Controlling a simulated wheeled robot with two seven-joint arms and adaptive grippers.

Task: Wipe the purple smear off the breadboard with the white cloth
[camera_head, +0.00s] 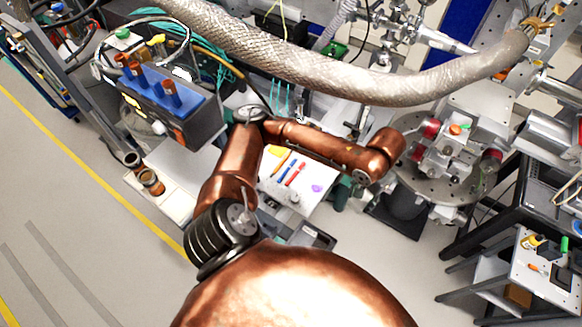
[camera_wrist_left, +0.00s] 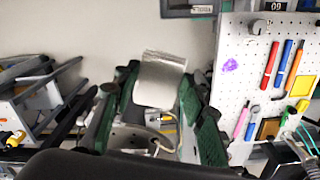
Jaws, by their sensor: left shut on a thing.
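The white perforated breadboard (camera_head: 322,203) lies below my left arm in the head view. The purple smear (camera_head: 317,188) is on it near its right edge. The smear also shows in the left wrist view (camera_wrist_left: 230,65), in the upper left of the board (camera_wrist_left: 229,88). My left gripper (camera_head: 342,192) is just past the board's right edge in the head view, partly hidden by its own arm. In the wrist view its green fingers (camera_wrist_left: 160,85) are shut on the white cloth (camera_wrist_left: 161,78), beside the board and apart from the smear. My right gripper is not in view.
Red, blue and orange pens (camera_wrist_left: 271,64) and a small post (camera_wrist_left: 254,28) are on the breadboard. A round metal stage (camera_head: 460,185) stands to the right in the head view. A thick silver hose (camera_head: 330,75) crosses above. Blue-topped equipment (camera_head: 165,95) stands at left.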

